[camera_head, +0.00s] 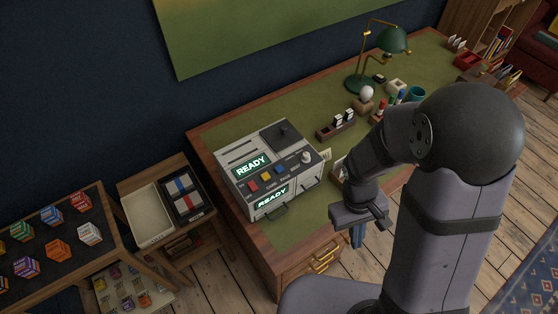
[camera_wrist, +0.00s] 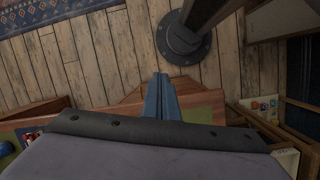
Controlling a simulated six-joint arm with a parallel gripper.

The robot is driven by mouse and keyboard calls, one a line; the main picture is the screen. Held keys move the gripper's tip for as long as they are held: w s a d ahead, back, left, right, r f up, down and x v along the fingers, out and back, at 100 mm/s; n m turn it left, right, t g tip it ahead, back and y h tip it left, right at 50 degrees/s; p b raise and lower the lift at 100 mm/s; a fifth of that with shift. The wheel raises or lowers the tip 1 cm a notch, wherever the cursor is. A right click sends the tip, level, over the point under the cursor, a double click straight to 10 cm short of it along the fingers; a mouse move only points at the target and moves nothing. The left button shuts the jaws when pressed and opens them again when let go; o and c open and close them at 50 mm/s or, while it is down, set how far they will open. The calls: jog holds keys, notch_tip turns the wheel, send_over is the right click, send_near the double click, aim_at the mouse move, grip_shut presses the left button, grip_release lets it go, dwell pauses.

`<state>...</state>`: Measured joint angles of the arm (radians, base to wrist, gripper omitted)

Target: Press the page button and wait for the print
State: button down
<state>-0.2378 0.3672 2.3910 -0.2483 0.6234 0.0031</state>
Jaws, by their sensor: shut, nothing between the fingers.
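The printing machine (camera_head: 268,170), a pale grey box, stands on the green desk top in the head view. Its top has a red button (camera_head: 252,187), a yellow button (camera_head: 266,177), a blue button (camera_head: 280,169) and a pale knob (camera_head: 306,157). The small label below the blue button seems to read PAGE. Two lit displays on the machine read READY. My gripper (camera_head: 358,240) points down by the desk's front edge, to the right of the machine and apart from it. In the wrist view its blue fingers (camera_wrist: 161,98) are together and empty.
A dark wooden holder (camera_head: 335,125), a green lamp (camera_head: 391,41) and small desk items stand farther back right. A white tray (camera_head: 148,216) sits left of the desk, near a rack of coloured boxes (camera_head: 56,249). Green desk surface is clear in front of the machine.

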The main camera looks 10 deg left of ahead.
jog(key=w+a+f+n+t, duration=0.25)
jog(key=w+n+t, duration=0.2)
jog(key=w, duration=0.75)
notch_tip(320, 180, up, 9)
jog(key=n+t+y, duration=0.3)
jog(key=n+y, duration=0.7)
jog(key=n, duration=0.1)
send_over(282, 172)
jog(key=shift+f+g+p, duration=0.2)
jog(key=shift+g+p, duration=0.05)
jog(key=shift+p, duration=0.05)
jog(key=shift+f, duration=0.15)
notch_tip(282, 172, down, 6)
jog(key=b, duration=0.7)
jog(key=shift+f, duration=0.2)
jog(key=shift+f+b, duration=0.9)
jog(key=shift+f, duration=0.15)
jog(key=shift+f, duration=0.15)
